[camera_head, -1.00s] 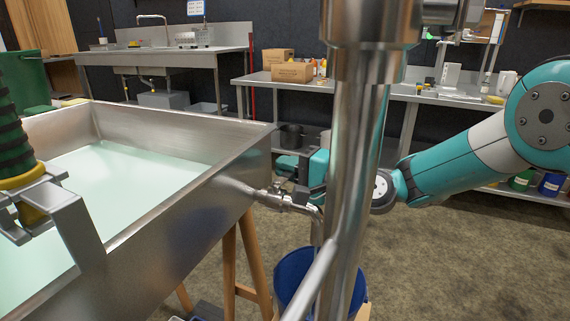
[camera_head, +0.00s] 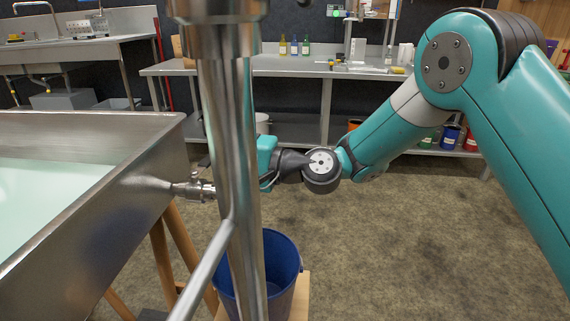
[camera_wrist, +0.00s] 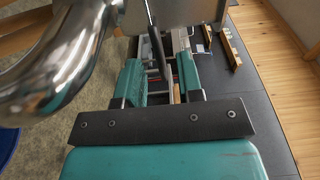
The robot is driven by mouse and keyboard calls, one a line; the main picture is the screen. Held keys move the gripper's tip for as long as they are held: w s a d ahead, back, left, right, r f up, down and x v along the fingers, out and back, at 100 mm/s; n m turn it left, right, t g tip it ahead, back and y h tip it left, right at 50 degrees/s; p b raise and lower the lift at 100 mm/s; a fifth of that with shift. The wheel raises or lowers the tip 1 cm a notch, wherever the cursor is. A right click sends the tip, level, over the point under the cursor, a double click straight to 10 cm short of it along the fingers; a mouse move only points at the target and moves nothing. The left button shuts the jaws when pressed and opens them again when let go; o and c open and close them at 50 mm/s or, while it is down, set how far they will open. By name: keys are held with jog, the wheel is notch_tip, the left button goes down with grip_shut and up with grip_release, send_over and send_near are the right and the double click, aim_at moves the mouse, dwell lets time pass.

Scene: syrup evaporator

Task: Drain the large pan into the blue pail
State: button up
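The large pan (camera_head: 95,215) is a steel tank at the left, holding pale green liquid. A drain valve with a metal fitting (camera_head: 195,189) sticks out of its right wall; its outer end is hidden behind a shiny post. The blue pail (camera_head: 285,270) stands below, partly behind that post; its inside bottom is hidden. No stream is visible. My gripper (camera_wrist: 161,65) shows in the wrist view with its two teal fingers apart and a dark, narrow lever (camera_wrist: 157,42) between them. I see gaps beside the lever. In the head view the fingertips are hidden.
The shiny metal post (camera_head: 235,150) stands close in front of the head camera. In the wrist view a thick chrome pipe (camera_wrist: 65,75) is close at the left. Wooden legs (camera_head: 165,265) are under the pan. A steel bench (camera_head: 300,68) stands behind. The floor at right is open.

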jog(key=b+v, duration=0.2)
jog(key=v, duration=1)
jog(key=shift+d, duration=0.25)
jog(key=shift+s+r, duration=0.1)
